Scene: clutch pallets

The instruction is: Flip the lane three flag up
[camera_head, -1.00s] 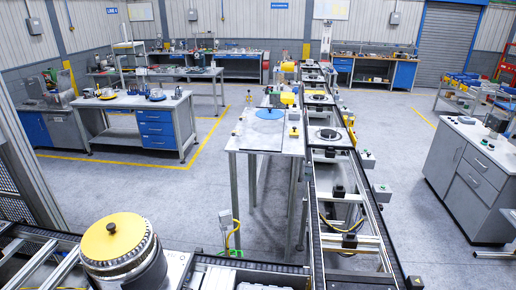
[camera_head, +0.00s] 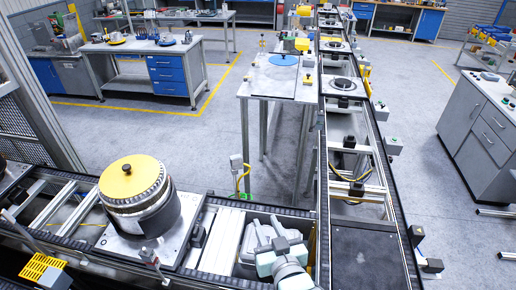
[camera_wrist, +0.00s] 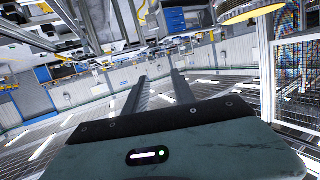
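I cannot make out for certain which part is the lane three flag in either view. My gripper (camera_wrist: 160,90) shows in the wrist view as two dark fingers beyond the dark green housing. The fingers stand apart with nothing between them, so it is open. A clutch drum with a yellow disc (camera_head: 128,178) on top sits upright on a pallet (camera_head: 120,242) on the near conveyor, left of my arm.
The long conveyor (camera_head: 402,235) runs away at right of centre and carries pallets, one with a dark disc (camera_head: 343,84). A table with a blue disc (camera_head: 284,60) stands beside it. A yellow slotted block (camera_head: 43,268) is at the bottom left. Grey cabinets (camera_head: 480,130) stand at right.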

